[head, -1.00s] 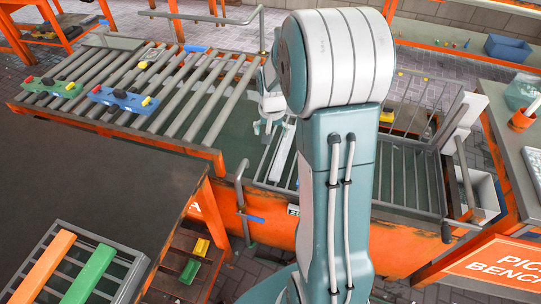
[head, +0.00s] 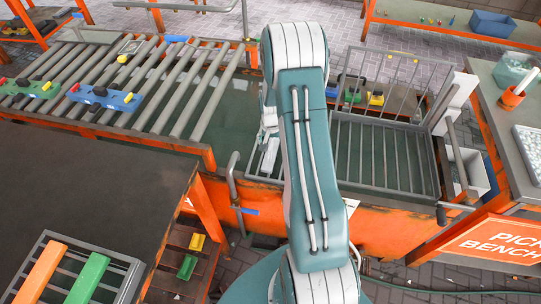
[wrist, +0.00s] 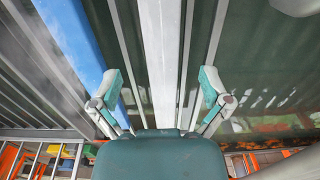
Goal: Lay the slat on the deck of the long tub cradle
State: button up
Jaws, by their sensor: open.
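A pale slat (wrist: 160,60) runs lengthwise between my gripper's fingers in the wrist view. In the head view a pale strip, likely the same slat (head: 270,157), lies on grey bars at the tub's left part. My gripper (wrist: 161,92) is open, with one finger on each side of the slat and clear gaps to it. In the head view my gripper (head: 269,120) is small and partly hidden by my arm. A barred grey cradle (head: 385,155) sits in the orange tub (head: 385,228). My arm hides part of the tub. I cannot tell which bars are the long cradle's deck.
A blue length (wrist: 72,35) lies left of the slat in the wrist view. A roller conveyor (head: 165,85) with coloured blocks stands at left. A rack (head: 118,285) with orange and green slats is at lower left. The pick bench (head: 530,165) is at right.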

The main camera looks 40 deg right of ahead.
aim_at(270, 154)
jog(key=f, duration=0.5)
jog(key=shift+s+a+f, duration=0.15)
jog(key=shift+a, duration=0.25)
grip_shut()
